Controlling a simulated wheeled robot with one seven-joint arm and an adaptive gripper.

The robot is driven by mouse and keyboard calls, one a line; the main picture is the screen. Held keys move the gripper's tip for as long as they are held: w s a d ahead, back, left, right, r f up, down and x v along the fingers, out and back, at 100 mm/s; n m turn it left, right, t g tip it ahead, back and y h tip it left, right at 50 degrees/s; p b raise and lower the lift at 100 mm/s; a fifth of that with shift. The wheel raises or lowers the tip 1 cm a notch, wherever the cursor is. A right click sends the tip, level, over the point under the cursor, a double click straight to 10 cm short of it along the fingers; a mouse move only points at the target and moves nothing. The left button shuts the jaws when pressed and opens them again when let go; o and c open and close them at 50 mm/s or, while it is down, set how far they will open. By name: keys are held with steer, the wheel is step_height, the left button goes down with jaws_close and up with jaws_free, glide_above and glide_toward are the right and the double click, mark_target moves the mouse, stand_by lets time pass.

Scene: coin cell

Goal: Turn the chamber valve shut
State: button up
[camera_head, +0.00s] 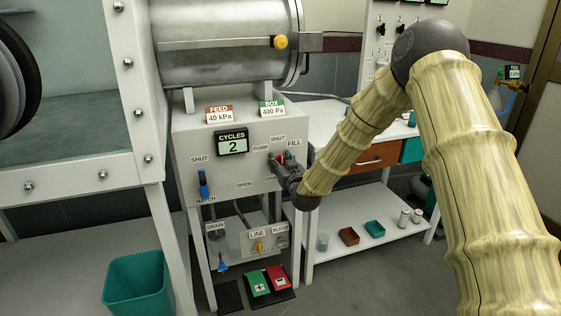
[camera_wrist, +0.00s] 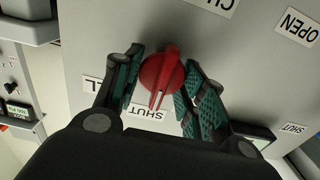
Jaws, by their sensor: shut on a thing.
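The chamber valve is a red knob on the grey valve panel (camera_head: 235,170) under the steel chamber. In the wrist view the red knob (camera_wrist: 162,76) sits between my fingers, with its pointed handle toward the SHUT label (camera_wrist: 146,112) nearest it. In the head view only a bit of red shows past my gripper (camera_head: 281,163). My gripper (camera_wrist: 160,88) has its green-padded fingers around the knob, shut on it. Part of the CHAMBER label is cut off at the top of the wrist view.
A blue hatch handle (camera_head: 204,184) is on the panel's left. The CYCLES display (camera_head: 232,143) reads 2. A teal bin (camera_head: 137,287) stands at lower left. A white bench is to the right.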

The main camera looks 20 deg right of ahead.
stand_by(0.3)
steer(key=o, duration=0.9)
steer(key=shift+o, duration=0.2)
steer(key=shift+s, duration=0.1)
steer(key=s, duration=1.1)
steer(key=shift+s+d, duration=0.25)
steer(key=shift+s, duration=0.15)
